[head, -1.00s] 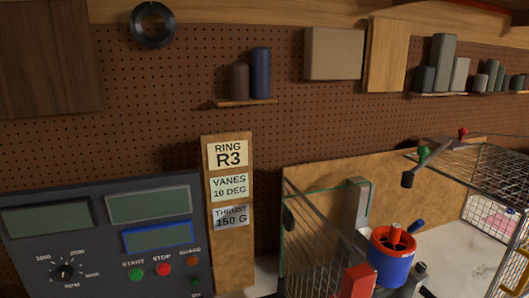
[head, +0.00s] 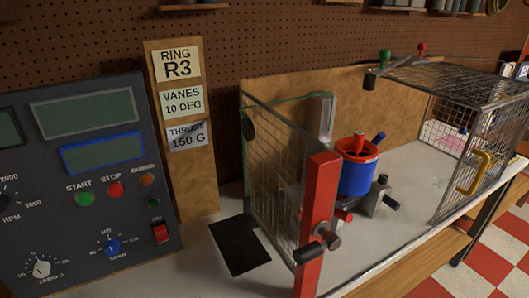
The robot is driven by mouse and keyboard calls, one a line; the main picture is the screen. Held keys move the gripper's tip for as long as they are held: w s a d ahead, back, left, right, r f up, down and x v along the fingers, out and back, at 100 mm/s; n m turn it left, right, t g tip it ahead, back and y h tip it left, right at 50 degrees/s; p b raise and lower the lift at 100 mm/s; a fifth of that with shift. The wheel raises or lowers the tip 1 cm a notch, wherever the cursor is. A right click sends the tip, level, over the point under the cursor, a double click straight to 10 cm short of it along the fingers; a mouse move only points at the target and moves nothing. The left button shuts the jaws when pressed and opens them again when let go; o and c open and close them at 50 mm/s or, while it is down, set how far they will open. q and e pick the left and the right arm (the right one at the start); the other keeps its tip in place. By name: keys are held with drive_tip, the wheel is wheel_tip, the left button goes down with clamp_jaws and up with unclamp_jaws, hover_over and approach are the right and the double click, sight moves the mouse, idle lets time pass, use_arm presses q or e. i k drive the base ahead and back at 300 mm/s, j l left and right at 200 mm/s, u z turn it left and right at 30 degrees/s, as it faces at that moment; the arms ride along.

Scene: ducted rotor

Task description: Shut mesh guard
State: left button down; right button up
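A wire mesh guard stands around a ducted rotor on the white bench. Its left mesh panel (head: 285,175) stands upright beside the rotor. On the right, a mesh top (head: 455,82) joins a mesh side panel (head: 480,165) that bears a yellow handle (head: 474,172). The front between the left panel and the right mesh section is open. The rotor unit (head: 357,170), a blue cylinder with a red rim, sits between them. A red post (head: 317,220) with a dark knob stands at the front. Neither of my grippers shows in the head view.
A grey control panel (head: 95,240) with screens, buttons and knobs stands at left, beside a wooden board (head: 190,195) with labels. A black pad (head: 240,245) lies before the left mesh panel. Bare white bench (head: 400,215) lies right of the rotor. A red-and-white checkered floor (head: 490,255) shows at lower right.

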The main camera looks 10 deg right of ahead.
sight(482, 168)
drive_tip(key=z, duration=1.75)
drive_tip(key=i+l+z, duration=0.25)
drive_tip(key=i, duration=0.25)
drive_tip(key=i+z, duration=0.45)
drive_tip(key=i, duration=1.75)
drive_tip(key=i+l+u, duration=0.1)
drive_tip(key=i+u, duration=0.2)
drive_tip(key=i, duration=0.15)
drive_tip(key=i+l+u, duration=0.25)
drive_tip(key=i, duration=0.25)
drive_tip(key=i+l+u, duration=0.3)
drive_tip(key=i, duration=0.1)
